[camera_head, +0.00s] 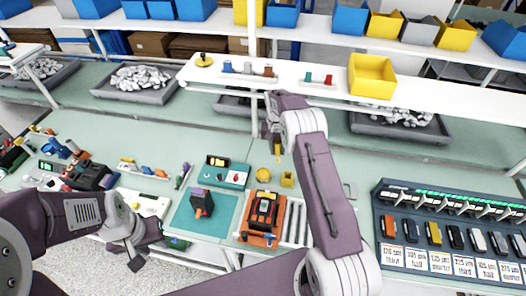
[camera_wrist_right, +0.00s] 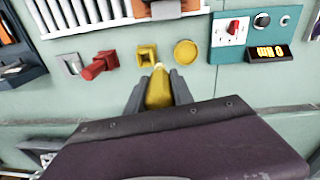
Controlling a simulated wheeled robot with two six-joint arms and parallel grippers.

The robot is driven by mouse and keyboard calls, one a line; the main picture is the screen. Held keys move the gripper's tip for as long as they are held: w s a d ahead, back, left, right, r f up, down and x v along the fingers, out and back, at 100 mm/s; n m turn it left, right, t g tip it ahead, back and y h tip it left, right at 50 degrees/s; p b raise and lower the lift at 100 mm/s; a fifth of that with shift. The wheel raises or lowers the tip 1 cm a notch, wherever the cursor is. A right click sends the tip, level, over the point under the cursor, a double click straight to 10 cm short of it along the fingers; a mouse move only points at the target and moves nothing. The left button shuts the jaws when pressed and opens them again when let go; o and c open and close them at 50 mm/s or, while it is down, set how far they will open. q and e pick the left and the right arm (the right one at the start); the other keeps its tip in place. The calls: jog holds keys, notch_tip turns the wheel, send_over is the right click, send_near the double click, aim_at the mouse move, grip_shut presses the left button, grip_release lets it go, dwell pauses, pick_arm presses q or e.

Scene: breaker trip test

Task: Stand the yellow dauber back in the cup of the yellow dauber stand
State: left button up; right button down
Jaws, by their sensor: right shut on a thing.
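My right gripper (camera_wrist_right: 158,88) is shut on the yellow dauber (camera_wrist_right: 159,90), whose tip points toward the yellow dauber stand. In the head view the dauber (camera_head: 279,154) hangs under my right gripper (camera_head: 275,140). The yellow dauber stand (camera_wrist_right: 147,54) has a square cup and stands just ahead of the dauber's tip; a gap seems to show between them. In the head view the stand (camera_head: 287,180) is close below the gripper. My left gripper (camera_head: 145,250) is low at the left near the table's front edge, empty, its fingers seemingly apart.
A round yellow piece (camera_wrist_right: 186,52) lies beside the stand. A red dauber (camera_wrist_right: 100,65) is on its other side by a grey holder (camera_wrist_right: 70,64). A teal box with a display (camera_head: 222,173), an orange tray (camera_head: 251,238) and a breaker rack (camera_head: 440,215) surround the area.

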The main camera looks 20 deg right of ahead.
jog(key=s+d+f+m, duration=0.1)
jog(key=s+d+f, duration=0.1)
jog(key=d, duration=0.3)
jog(key=shift+d+f+y, duration=0.15)
jog(key=shift+f+y, duration=0.25)
jog(key=shift+f+b, duration=2.2)
jog(key=shift+f, duration=0.7)
jog(key=shift+b, duration=0.3)
jog(key=shift+f+b, duration=2.4)
jog(key=shift+f, duration=0.65)
